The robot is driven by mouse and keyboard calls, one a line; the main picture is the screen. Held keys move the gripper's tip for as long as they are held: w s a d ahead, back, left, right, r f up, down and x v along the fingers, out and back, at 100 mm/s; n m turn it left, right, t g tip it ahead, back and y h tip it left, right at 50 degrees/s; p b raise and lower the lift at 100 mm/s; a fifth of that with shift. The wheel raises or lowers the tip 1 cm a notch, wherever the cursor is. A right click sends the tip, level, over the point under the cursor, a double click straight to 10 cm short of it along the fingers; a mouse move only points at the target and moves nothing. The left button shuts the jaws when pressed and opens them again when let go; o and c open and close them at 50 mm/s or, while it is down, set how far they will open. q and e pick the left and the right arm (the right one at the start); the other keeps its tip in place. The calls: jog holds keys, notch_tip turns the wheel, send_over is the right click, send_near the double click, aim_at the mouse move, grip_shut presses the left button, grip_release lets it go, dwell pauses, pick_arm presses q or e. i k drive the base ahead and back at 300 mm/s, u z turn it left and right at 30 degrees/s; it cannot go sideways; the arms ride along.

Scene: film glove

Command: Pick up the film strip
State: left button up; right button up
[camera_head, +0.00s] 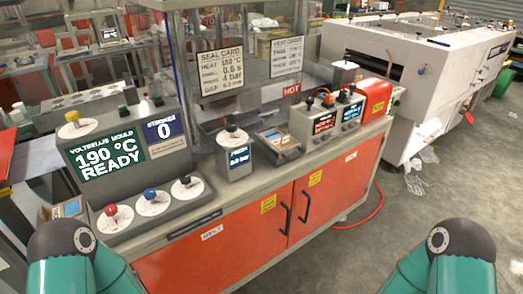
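I cannot make out a film strip for certain. Thin, clear, crumpled scraps (414,183) lie on the floor beside the white machine, and they may be film. My two teal arms show at the bottom left and bottom right, but only their upper links and dark joints. Neither gripper is in view. A machine bench with orange doors (335,185) stands ahead of me, with a glass-walled station on it.
A control panel (110,155) reading 190 °C READY is at the left, with coloured knobs below it. A small dial box (234,160) stands on the bench top. The white machine (440,75) is at the right. A red cable (373,209) lies on the open floor.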

aim_at(278, 135)
jog(key=z, duration=0.4)
jog(key=i, duration=0.9)
jog(key=u, duration=2.25)
jog(key=i, duration=0.15)
jog(key=u, duration=1.3)
jog(key=k, duration=0.85)
